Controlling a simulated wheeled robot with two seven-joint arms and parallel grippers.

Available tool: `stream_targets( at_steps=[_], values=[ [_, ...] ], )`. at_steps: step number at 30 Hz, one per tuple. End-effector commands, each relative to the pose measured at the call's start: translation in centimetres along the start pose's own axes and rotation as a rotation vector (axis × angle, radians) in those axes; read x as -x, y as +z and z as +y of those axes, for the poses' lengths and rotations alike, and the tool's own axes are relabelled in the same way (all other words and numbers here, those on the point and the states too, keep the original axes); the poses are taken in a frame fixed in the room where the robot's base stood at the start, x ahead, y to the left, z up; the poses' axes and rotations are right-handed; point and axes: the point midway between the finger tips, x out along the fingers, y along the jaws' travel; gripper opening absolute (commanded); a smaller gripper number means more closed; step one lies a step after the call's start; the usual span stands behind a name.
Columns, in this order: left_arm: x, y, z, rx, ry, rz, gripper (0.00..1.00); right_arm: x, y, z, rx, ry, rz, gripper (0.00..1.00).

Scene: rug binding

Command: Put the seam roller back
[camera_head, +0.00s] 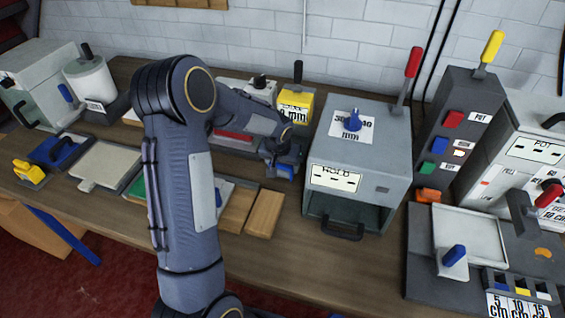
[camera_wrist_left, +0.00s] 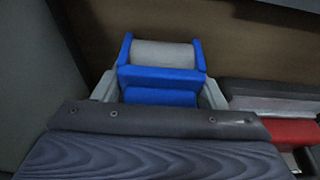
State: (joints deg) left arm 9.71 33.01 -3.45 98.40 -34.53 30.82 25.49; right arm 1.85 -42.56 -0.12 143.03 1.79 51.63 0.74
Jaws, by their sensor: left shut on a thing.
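The seam roller, a pale grey cylinder in a blue frame (camera_wrist_left: 161,75), sits between the two grey fingers of my left gripper (camera_wrist_left: 160,94) in the left wrist view. The fingers are shut on the sides of its blue frame. In the head view my left gripper (camera_head: 284,157) is above the back middle of the bench, just left of the grey box labelled HOLD (camera_head: 390,150). Only a small blue part of the roller (camera_head: 285,171) shows there; the rest is hidden by the gripper. I cannot tell whether the roller touches anything below. My right gripper is not in view.
A yellow block (camera_head: 295,105) stands behind the gripper. A red piece (camera_wrist_left: 292,131) lies to its right in the wrist view. Wooden blocks (camera_head: 264,213) lie in front. A blue tool (camera_head: 62,150) and a yellow one (camera_head: 29,172) are at left. Machines with coloured levers fill the right.

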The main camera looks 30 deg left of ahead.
Motion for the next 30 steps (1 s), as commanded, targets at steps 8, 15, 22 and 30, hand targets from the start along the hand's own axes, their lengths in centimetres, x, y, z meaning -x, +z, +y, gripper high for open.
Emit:
stream_targets(
  at_steps=[8,15,22,30],
  values=[
    [-0.2,0.0,0.0,0.0,0.0,0.003,0.41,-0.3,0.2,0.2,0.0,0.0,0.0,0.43],
    [-0.2,0.0,0.0,0.0,-0.001,0.001,0.87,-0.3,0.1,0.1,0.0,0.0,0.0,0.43],
    [-0.1,0.0,0.0,0.0,-0.001,0.001,0.87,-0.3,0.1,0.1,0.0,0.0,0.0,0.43],
    [2.6,-0.2,0.0,0.001,0.0,0.008,0.87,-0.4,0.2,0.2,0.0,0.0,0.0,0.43]
  ],
)
